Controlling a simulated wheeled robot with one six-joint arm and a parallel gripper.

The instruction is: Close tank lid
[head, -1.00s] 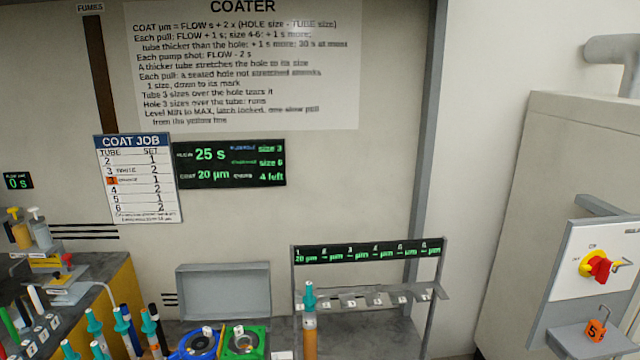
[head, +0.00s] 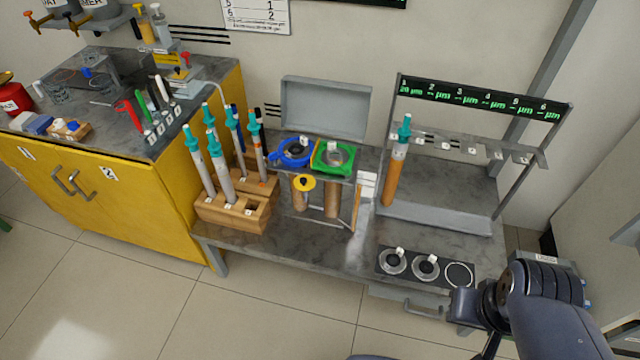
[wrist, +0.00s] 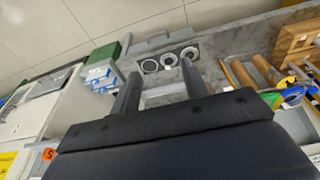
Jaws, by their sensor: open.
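The tank lid (head: 325,108) is a grey rectangular panel with a raised rim. It stands upright, open, at the back of the tank stand. In front of it are a blue ring (head: 295,152) and a green square holder (head: 334,156) on the tank's top, with brown cylinders below. My gripper (wrist: 158,84) is open and empty in the wrist view, its two dark fingers apart. My arm shows at the lower right of the head view, well right of the lid, with the fingertips not clearly visible there.
A rack (head: 480,100) with one brown teal-topped rod (head: 396,165) stands right of the tank. A wooden block (head: 235,208) with several teal-topped rods stands left. A plate with round dies (head: 425,267) lies at the bench front. Tiled floor in front is clear.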

